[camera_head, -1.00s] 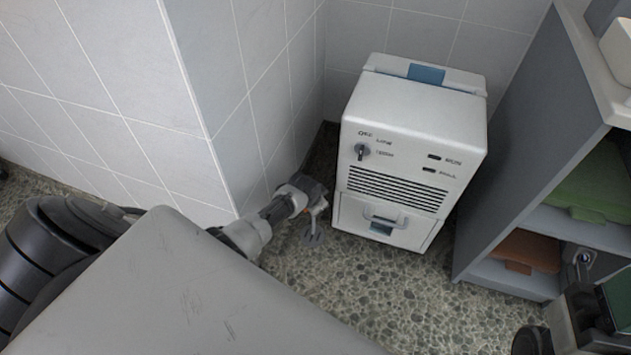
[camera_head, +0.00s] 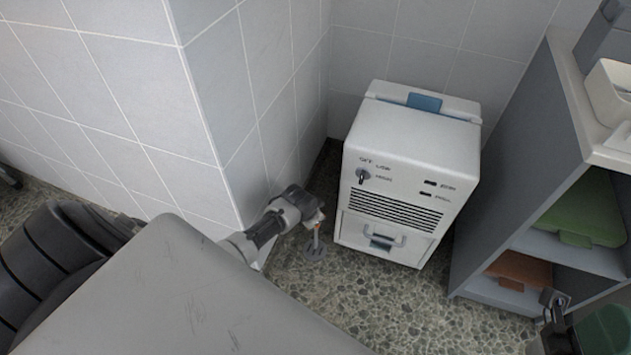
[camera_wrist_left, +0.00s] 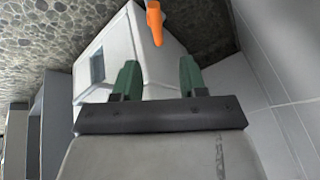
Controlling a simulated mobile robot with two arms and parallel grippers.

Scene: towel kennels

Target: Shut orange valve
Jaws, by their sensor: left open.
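The orange valve shows in the left wrist view as an orange handle (camera_wrist_left: 155,22), beyond my fingertips and roughly in line with the gap between them. In the head view it is a small orange spot (camera_head: 317,228) on a thin post with a round grey foot, by the wall corner. My left gripper (camera_wrist_left: 159,78) is open, with two green fingers apart and nothing between them. In the head view it (camera_head: 318,212) is close to the valve and partly covers it. Parts of my right arm show at the lower right; its jaw state is unclear.
A white machine (camera_head: 410,160) with a knob and vents stands just right of the valve. A tiled wall corner (camera_head: 235,110) is close on the left. Pebbled floor lies between.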

